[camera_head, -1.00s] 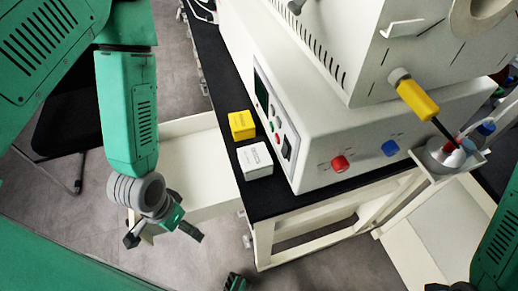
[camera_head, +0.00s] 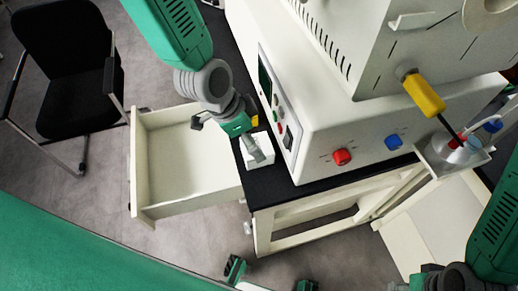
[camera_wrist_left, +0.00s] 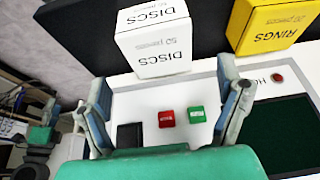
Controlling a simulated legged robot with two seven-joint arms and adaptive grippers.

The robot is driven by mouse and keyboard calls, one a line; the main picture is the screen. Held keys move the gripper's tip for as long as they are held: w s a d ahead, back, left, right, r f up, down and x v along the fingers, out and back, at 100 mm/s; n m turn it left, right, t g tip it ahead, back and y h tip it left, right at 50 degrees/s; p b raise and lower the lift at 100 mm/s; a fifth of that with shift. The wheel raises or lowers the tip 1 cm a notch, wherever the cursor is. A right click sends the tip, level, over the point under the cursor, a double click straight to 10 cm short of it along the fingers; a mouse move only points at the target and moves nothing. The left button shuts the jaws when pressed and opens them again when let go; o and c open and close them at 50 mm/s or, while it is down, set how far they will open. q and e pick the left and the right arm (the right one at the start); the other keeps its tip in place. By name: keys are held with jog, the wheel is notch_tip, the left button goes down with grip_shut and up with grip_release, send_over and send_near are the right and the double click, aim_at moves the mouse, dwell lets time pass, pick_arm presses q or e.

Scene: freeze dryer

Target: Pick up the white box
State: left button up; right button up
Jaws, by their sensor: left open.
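The white box (camera_head: 262,152) stands on the black bench top beside the large white machine, partly hidden by a finger of my left gripper in the head view. In the left wrist view the white box (camera_wrist_left: 155,45), marked DISCS, is near the top centre, beyond the fingers. My left gripper (camera_head: 228,136) is open, with one finger over the box and the other out to the left above the drawer. In the wrist view the left gripper (camera_wrist_left: 163,80) has its fingers spread and nothing between them.
A yellow box (camera_head: 254,120), marked RINGS in the wrist view (camera_wrist_left: 275,22), stands next to the white box. The white machine (camera_head: 320,120) with its knobs is close on the right. An open drawer (camera_head: 180,208) juts out left of the bench. A black chair (camera_head: 70,60) stands farther left.

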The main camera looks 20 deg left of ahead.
aim_at(262, 139)
pick_arm(q)
jog(key=shift+x, duration=1.1)
jog(key=x, duration=0.4)
jog(key=shift+a+f, duration=0.25)
jog(key=shift+f, duration=0.05)
jog(key=shift+d+f, duration=0.15)
jog(key=shift+d, duration=0.05)
jog(key=c, duration=1.2)
